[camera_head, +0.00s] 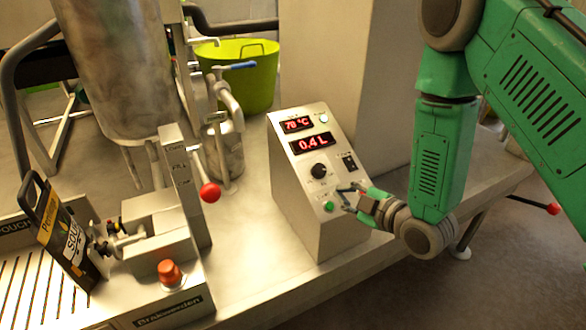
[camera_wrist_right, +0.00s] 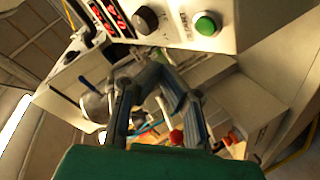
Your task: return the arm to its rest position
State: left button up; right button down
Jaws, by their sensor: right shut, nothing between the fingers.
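My right arm, green with grey joints, comes in from the upper right in the head view. My right gripper (camera_head: 346,198) is shut and empty, with its fingertips close to the lower front of the control box (camera_head: 292,190), near the green button (camera_head: 329,207). I cannot tell whether the tips touch the panel. In the right wrist view the two dark fingers (camera_wrist_right: 148,72) point toward the box's lower edge, and the green button (camera_wrist_right: 207,24) shows to their upper right. My left gripper is not in view.
The control box shows red readouts and a black knob (camera_head: 319,170). Left are a red-knobbed lever (camera_head: 210,192), a red button (camera_head: 170,273), a pouch (camera_head: 63,240) and a steel tank (camera_head: 118,70). A green tub (camera_head: 245,78) stands behind. Open floor (camera_head: 480,280) lies at lower right.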

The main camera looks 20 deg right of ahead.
jog(key=s+f, duration=0.1)
jog(key=f, duration=0.1)
jog(key=s+f+m+g+b, duration=0.1)
jog(key=f, duration=0.1)
jog(key=s+a+f+m+g, duration=0.1)
jog(key=f, duration=0.2)
jog(key=shift+s+h, duration=0.25)
jog(key=shift+h, duration=0.05)
jog(key=s+a+f+m+g+h+b, duration=0.1)
jog(key=s+f+m+g+b, duration=0.1)
jog(key=s+f+m+g, duration=0.3)
jog(key=s+a+f+m+g+h+b, duration=0.1)
jog(key=s+f+m+g+b, duration=0.2)
jog(key=s+f, duration=1)
jog(key=s+m+g, duration=0.2)
jog(key=s+g, duration=0.1)
jog(key=s, duration=0.4)
jog(key=shift+s+a+f+g+h, duration=0.2)
jog(key=shift+a+f+g+h, duration=0.05)
jog(key=shift+a+g+h, duration=0.05)
